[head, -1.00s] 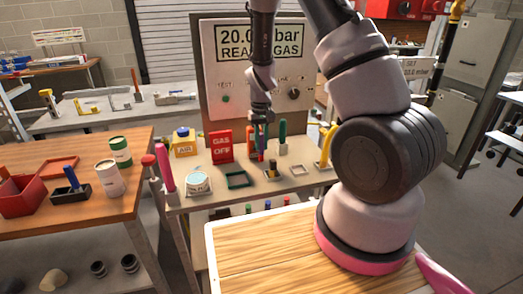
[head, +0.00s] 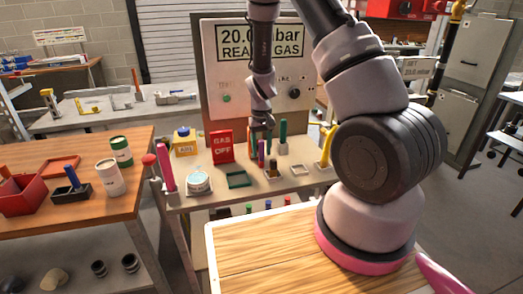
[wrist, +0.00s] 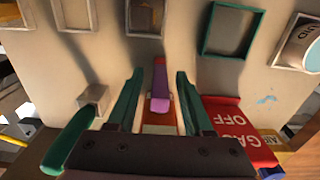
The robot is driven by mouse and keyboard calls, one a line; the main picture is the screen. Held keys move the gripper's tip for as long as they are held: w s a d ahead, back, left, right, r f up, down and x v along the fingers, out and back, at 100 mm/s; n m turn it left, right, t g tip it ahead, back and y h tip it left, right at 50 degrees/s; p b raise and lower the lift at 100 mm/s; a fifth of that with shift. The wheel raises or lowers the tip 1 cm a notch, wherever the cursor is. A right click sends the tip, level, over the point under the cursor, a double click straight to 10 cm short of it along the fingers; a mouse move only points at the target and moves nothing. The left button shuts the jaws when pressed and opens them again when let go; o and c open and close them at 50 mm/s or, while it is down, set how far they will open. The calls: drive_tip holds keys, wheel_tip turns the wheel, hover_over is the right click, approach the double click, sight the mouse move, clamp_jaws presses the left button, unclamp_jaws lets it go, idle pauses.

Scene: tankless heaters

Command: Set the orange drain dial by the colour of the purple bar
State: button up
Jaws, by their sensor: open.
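A purple bar (wrist: 160,88) with a reddish far end stands between my gripper's two green fingers in the wrist view. It also shows in the head view (head: 261,153) below my gripper (head: 262,133). My gripper (wrist: 159,80) is open, with gaps visible between both fingers and the bar. An orange patch (wrist: 158,129) shows near the base of the fingers, partly hidden by the gripper. I cannot tell whether it is the orange drain dial.
A red GAS OFF sign (head: 221,147) stands left of my gripper. A dark green bar (head: 283,132) stands close to its right. A green-rimmed tray (head: 238,180) and a small square dish (head: 299,170) lie in front. A pressure panel (head: 249,45) rises behind.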

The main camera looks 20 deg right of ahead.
wheel_tip(320, 180, up, 13)
drive_tip(key=s+d+r+m+t+y, duration=0.15)
drive_tip(key=s+r, duration=0.25)
drive_tip(key=r, duration=0.6)
drive_tip(key=s+r+m+t+y, duration=0.1)
drive_tip(key=s+r+t, duration=0.1)
drive_tip(key=s+r, duration=0.5)
drive_tip(key=s+d+r+m+t, duration=0.1)
drive_tip(key=s+r+t, duration=0.2)
drive_tip(key=s+r, duration=0.7)
drive_tip(key=shift+s+r+m+t, duration=0.2)
drive_tip(key=shift+s+m+t, duration=0.15)
drive_tip(key=shift+s, duration=0.25)
drive_tip(key=shift+d+h, duration=0.1)
drive_tip(key=shift+h, duration=0.15)
drive_tip(key=o, duration=0.4)
